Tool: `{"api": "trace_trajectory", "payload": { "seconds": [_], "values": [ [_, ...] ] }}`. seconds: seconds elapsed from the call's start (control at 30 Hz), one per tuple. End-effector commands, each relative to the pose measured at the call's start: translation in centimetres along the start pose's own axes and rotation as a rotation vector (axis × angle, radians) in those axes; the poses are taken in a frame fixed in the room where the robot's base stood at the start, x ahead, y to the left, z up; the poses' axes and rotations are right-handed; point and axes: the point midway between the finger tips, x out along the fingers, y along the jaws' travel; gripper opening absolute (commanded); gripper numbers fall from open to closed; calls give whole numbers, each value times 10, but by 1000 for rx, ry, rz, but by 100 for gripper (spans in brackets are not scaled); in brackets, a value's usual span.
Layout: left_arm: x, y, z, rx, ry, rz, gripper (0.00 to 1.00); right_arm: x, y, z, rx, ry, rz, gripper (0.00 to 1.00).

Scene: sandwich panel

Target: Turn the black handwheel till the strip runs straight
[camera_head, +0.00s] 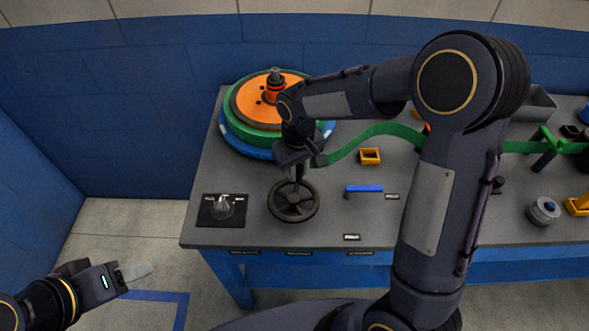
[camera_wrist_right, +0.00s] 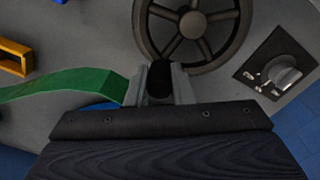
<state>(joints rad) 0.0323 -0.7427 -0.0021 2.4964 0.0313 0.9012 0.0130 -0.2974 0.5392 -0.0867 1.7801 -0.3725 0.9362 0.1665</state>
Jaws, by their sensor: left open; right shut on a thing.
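The black handwheel (camera_head: 293,201) lies near the front of the panel. It also shows at the top of the right wrist view (camera_wrist_right: 194,25), with its spokes clear. My right gripper (camera_head: 299,172) is shut on the dark upright handle (camera_wrist_right: 160,82) at the wheel's rim. The green strip (camera_head: 385,130) leaves the large reel (camera_head: 252,118) and bends up in a curve before passing behind my right arm. It comes out on the right side (camera_head: 525,147). The strip also shows in the right wrist view (camera_wrist_right: 70,86). My left gripper (camera_head: 135,271) is open and empty, off the table at lower left.
A black plate with a grey knob (camera_head: 222,208) sits left of the wheel. A yellow block (camera_head: 370,156) and a blue handle (camera_head: 364,189) stand to its right. A round grey part (camera_head: 543,210) is at far right. My right arm hides the panel's middle.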

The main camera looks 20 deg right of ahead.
Motion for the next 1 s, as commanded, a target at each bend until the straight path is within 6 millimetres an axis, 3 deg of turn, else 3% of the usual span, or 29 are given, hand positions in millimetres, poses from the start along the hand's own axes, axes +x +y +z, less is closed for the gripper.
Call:
{"api": "trace_trajectory", "payload": {
  "seconds": [0.6, 1.0],
  "values": [
    [14, -6, 7, 0, 0, 0, 49, 0, 17, 28, 544, -4, 4, 0],
    [15, -7, 8, 0, 0, 0, 49, 0, 18, 37, 723, -4, 4, 0]
  ]
}}
